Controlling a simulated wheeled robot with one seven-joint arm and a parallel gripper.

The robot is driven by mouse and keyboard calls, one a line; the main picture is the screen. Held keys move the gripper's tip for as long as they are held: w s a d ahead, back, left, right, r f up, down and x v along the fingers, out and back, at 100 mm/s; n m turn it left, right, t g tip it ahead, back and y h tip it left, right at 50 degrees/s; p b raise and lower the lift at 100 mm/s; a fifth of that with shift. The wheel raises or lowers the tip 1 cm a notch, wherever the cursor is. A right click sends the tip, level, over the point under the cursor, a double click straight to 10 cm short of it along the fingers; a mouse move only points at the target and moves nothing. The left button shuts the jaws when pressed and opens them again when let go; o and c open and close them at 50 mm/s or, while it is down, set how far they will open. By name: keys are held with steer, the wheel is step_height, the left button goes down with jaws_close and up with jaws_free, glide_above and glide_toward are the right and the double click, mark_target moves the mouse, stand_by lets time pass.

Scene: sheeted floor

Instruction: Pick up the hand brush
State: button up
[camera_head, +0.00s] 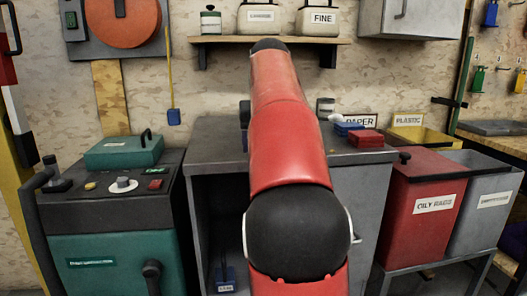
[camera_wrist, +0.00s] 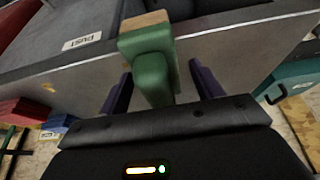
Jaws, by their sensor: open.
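In the wrist view, a green block-like thing with a tan end face (camera_wrist: 150,62), which looks like the hand brush, stands out between the fingers of my gripper (camera_wrist: 161,70). My gripper is open, with one dark purple finger on each side of it. A gap shows on the right side; on the left I cannot tell whether the finger touches. In the head view my red arm reaches over the grey cabinet (camera_head: 212,150) and hides my gripper and the brush.
Red blocks (camera_head: 366,138) and blue blocks (camera_head: 345,129) lie on the cabinet's right side. A teal case (camera_head: 122,151) sits on the green machine at left. Red bin (camera_head: 425,205) and grey bin (camera_head: 490,200) stand at right. A shelf with tins (camera_head: 262,20) hangs above.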

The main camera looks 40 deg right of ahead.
steer(key=shift+c, duration=0.2)
steer(key=c, duration=1.1)
steer(key=shift+r, duration=0.1)
